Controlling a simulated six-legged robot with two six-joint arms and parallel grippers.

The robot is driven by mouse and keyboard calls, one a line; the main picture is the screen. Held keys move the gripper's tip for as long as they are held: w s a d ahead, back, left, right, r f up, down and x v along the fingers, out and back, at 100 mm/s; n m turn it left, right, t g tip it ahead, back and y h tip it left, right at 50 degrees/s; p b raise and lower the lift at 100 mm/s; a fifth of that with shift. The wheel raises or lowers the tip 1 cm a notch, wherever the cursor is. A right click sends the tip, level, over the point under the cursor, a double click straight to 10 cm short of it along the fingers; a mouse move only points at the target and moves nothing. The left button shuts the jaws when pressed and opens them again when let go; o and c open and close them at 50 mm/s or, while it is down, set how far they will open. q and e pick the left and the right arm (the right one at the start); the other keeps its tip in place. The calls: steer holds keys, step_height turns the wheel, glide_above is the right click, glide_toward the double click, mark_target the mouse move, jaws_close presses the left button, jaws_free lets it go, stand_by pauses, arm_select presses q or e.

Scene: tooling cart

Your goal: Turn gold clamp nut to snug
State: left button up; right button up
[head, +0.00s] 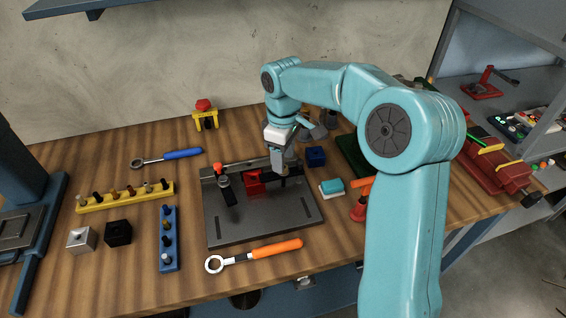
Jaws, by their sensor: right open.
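A grey fixture plate (262,228) lies on the wooden bench with a red block (254,183) near its back edge. A dark clamp with a red tip (217,167) stands at the plate's back left. I cannot make out a gold nut; it may be hidden behind my gripper or too small to tell. My right gripper (283,172) points down over the back right of the plate, beside the red block. It is open, and I see nothing held in it. Whether it touches the dark clamp parts there is unclear. My left gripper is out of view.
An orange-handled ring wrench (272,250) lies in front of the plate, a blue-handled ratchet (182,154) behind left. Yellow (125,197) and blue (168,240) racks stand left. A blue block (316,156), teal-topped block (332,187) and red vise (492,168) are right.

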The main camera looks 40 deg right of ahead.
steer(key=shift+f, duration=1.3)
jaws_close()
steer(key=shift+m, duration=0.3)
